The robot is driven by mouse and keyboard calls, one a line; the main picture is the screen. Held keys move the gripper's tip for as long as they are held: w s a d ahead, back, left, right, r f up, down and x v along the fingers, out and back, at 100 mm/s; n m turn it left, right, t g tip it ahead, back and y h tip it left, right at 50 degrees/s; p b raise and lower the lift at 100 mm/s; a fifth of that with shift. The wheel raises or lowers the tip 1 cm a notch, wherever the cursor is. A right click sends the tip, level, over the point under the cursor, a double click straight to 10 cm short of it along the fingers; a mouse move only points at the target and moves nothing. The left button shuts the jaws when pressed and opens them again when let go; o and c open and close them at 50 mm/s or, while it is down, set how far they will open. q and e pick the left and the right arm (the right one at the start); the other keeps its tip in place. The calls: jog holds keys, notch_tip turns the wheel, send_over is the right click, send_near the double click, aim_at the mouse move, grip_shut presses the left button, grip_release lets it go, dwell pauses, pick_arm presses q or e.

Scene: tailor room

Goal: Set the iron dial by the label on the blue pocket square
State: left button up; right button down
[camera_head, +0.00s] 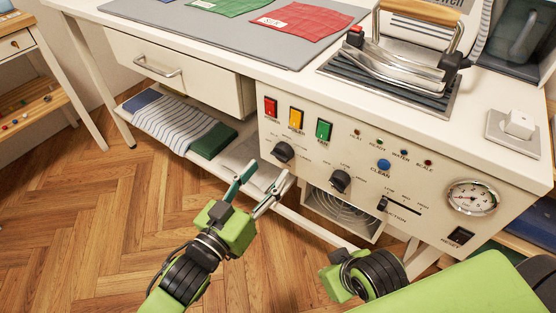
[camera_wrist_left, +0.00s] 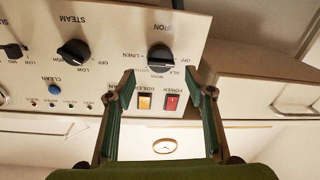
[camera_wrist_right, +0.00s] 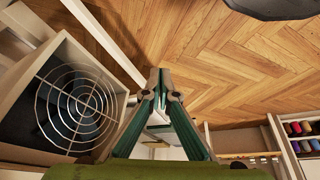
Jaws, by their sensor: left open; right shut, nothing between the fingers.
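The black iron dial (camera_head: 284,151) is on the front panel, below the red power switch. In the left wrist view the iron dial (camera_wrist_left: 160,57) shows upside down with OFF, SILK, WOOL and LINEN marks around it; its exact setting is unclear. My left gripper (camera_head: 262,175) is open and empty just in front of and below the dial; the dial lies ahead between its fingertips, with no clear contact. The blue pocket square (camera_head: 162,1) is cut off at the top edge; its label is out of view. My right gripper (camera_wrist_right: 160,83) is shut and empty, low near a fan grille.
A steam dial (camera_head: 340,181), a blue CLEAN button (camera_head: 383,164) and a suction slider (camera_head: 383,203) share the panel. Red (camera_head: 304,20) and green (camera_head: 225,5) cloths lie on the grey mat (camera_head: 190,27). A drawer (camera_head: 180,75) juts beside the panel.

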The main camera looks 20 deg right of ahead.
aim_at(279, 158)
pick_arm(q)
jog(key=x, duration=0.5)
jog(key=shift+b, duration=0.4)
jog(key=shift+w+d, duration=0.35)
pick_arm(e)
jog(key=w+a+r+t, duration=0.2)
jog(key=w+t, duration=0.1)
jog(key=w, duration=0.3)
jog(key=shift+w+r+y, duration=0.15)
jog(key=shift+w+y, duration=0.15)
jog(key=shift+y, duration=0.1)
pick_arm(q)
jog(key=c, duration=1.1)
